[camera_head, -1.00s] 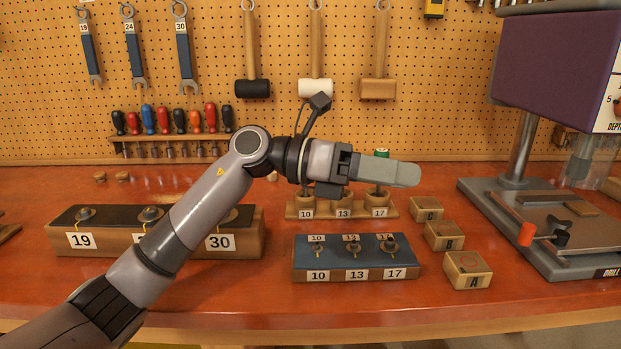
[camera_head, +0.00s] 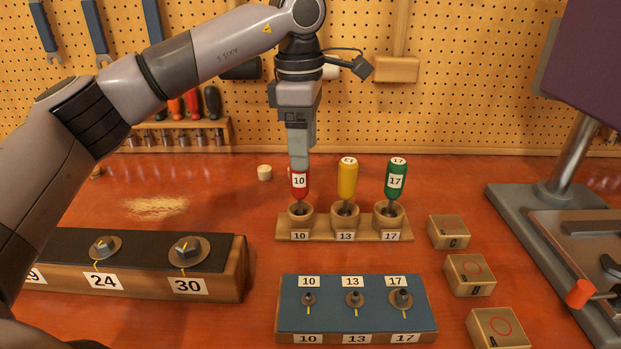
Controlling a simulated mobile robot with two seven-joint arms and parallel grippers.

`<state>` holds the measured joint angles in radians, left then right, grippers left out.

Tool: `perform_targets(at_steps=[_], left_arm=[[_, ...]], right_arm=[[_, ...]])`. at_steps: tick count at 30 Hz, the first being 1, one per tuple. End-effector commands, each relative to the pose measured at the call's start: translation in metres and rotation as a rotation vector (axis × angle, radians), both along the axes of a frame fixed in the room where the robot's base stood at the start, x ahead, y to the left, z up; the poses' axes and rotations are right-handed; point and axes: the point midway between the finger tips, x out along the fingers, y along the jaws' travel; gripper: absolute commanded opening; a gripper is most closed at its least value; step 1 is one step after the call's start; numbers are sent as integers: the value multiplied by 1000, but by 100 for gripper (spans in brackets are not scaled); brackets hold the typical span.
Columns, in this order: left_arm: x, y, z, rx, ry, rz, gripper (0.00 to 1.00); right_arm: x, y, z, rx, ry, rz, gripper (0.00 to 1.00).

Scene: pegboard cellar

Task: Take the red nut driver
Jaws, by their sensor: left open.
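The red nut driver (camera_head: 300,184), labelled 10, stands upright in the left cup of a small wooden rack (camera_head: 343,233). My left gripper (camera_head: 299,160) points straight down over it, its fingertips at the top of the red handle and hiding that top. The gripper is open; its fingers overlap in this view, so the gap between them does not show. A yellow nut driver (camera_head: 347,180) labelled 13 and a green nut driver (camera_head: 396,180) labelled 17 stand in the other two cups. My right gripper is out of view.
A blue block (camera_head: 345,322) with bolts 10, 13 and 17 lies in front of the rack. A longer bolt block (camera_head: 225,270) is at left. Lettered wooden blocks (camera_head: 470,274) and a drill press (camera_head: 560,215) stand at right. A pegboard (camera_head: 470,80) rises behind.

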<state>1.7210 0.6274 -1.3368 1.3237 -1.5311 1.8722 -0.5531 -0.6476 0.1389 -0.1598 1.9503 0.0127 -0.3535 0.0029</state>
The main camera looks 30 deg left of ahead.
Motion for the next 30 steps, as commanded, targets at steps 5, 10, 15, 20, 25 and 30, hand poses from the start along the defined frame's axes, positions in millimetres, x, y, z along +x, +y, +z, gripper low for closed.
perform_targets(at_steps=[5,10,15,20,25,30], left_arm=[[-3,8,-10,33,23,-9,64],[-5,8,-28,32,23,-9,64],[-11,7,-53,31,24,-9,64],[-10,7,-71,29,20,-7,64],[-9,6,-74,28,18,-7,64],[-9,6,-74,28,18,-7,42]], right_arm=[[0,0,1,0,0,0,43],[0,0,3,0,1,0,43],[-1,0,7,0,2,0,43],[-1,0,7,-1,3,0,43],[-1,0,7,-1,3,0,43],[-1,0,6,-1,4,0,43]])
